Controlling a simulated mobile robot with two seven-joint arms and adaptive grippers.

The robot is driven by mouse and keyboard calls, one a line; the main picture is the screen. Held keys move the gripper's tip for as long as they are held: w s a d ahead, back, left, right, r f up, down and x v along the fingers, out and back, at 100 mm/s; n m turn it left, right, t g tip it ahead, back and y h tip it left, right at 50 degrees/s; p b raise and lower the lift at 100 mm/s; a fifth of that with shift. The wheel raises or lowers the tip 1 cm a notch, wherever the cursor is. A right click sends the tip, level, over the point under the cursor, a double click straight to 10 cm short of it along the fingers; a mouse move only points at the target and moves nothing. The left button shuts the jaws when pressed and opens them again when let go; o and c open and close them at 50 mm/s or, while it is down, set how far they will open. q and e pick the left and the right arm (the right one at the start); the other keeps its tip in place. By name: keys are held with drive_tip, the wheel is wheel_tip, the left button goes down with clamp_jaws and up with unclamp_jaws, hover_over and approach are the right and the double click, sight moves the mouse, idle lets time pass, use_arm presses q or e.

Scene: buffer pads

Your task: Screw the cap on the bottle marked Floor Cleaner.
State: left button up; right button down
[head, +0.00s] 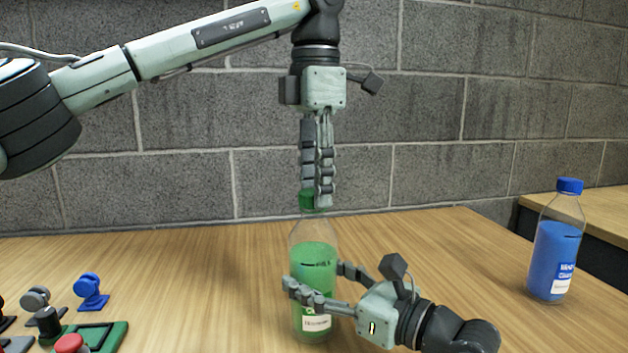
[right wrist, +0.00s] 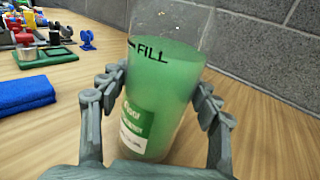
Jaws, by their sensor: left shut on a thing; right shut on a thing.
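The Floor Cleaner bottle (head: 314,262) is clear, filled with green liquid, and stands upright on the table. Its label is partly hidden by my right gripper in the head view; the bottle also fills the middle of the right wrist view (right wrist: 165,90). My right gripper (head: 318,283) is shut around the lower body of the bottle. The green cap (head: 308,201) is at the bottle's mouth. My left gripper (head: 318,196) points straight down and is shut on the cap. I cannot tell whether the cap touches the neck or how far it is turned.
A capped blue bottle (head: 556,247) stands at the right. Small parts, including a blue one (head: 91,291), and a green tray (head: 116,337) lie at the lower left. A folded blue cloth (right wrist: 24,95) shows in the right wrist view. A block wall (head: 430,130) rises behind the table.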

use_arm(q)
drive_tip(key=m, duration=1)
drive_tip(key=shift+s+m, duration=0.15)
drive_tip(key=shift+m, duration=0.15)
drive_tip(key=m, duration=1.2)
drive_tip(key=shift+s+a, duration=0.1)
drive_tip(key=shift+a, duration=0.05)
drive_tip(key=o, duration=0.8)
wheel_tip(320, 180, up, 12)
